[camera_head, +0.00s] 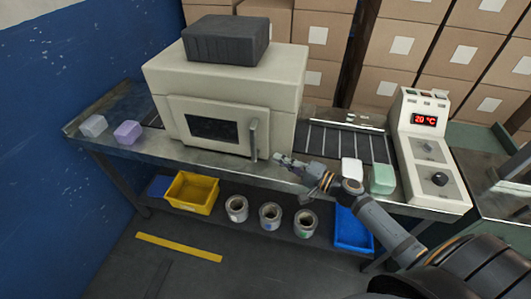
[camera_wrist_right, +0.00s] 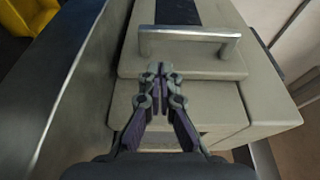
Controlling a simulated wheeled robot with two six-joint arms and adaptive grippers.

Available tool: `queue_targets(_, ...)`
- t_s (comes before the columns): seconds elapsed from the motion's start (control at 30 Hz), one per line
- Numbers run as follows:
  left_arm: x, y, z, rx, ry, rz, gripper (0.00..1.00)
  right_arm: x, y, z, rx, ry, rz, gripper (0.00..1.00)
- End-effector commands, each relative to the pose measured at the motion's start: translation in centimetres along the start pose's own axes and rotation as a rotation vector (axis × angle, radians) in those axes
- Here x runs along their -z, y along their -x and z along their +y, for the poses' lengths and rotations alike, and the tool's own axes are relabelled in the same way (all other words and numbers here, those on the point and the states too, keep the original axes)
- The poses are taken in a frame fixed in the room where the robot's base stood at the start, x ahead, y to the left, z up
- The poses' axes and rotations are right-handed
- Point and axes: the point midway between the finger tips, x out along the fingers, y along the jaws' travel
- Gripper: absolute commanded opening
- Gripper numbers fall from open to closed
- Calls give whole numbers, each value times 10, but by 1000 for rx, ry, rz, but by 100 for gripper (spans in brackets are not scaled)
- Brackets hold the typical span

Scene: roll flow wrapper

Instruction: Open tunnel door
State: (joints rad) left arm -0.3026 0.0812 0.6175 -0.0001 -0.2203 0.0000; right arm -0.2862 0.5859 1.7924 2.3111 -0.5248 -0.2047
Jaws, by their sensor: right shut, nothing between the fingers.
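The cream tunnel machine (camera_head: 224,92) stands on the metal bench with its front door (camera_head: 178,122) shut. The door has a dark window (camera_head: 213,127) and an upright metal handle (camera_head: 254,139) at its right edge. My right gripper (camera_head: 280,158) is just right of the handle, shut and empty. In the right wrist view the handle (camera_wrist_right: 189,34) lies beyond the fingertips of the gripper (camera_wrist_right: 160,68), apart from it. The door (camera_wrist_right: 185,65) shows behind the handle. My left gripper is not in view.
A control box (camera_head: 429,152) with a red display stands on the right of the bench. White (camera_head: 352,172) and green (camera_head: 383,179) blocks sit near my right arm. Pale (camera_head: 93,125) and purple (camera_head: 128,132) blocks are on the left. Bins and rolls sit below; boxes are stacked behind.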

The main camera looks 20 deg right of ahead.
Motion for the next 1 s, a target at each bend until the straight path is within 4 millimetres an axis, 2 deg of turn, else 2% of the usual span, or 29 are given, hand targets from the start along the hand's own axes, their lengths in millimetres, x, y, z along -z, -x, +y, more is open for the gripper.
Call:
queue_targets(0.1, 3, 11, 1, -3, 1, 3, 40, 1, -24, -7, 7, -4, 4, 0)
queue_targets(0.2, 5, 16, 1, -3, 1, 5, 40, 0, -40, -5, 3, -5, 1, 0)
queue_targets(0.33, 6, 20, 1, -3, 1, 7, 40, 0, -54, -4, 1, -2, 1, 0)
queue_targets(0.53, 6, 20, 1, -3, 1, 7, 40, -1, -61, -1, -1, -1, -1, 0)
queue_targets(1.0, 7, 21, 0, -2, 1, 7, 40, -7, -58, -1, -1, -3, 31, 0)
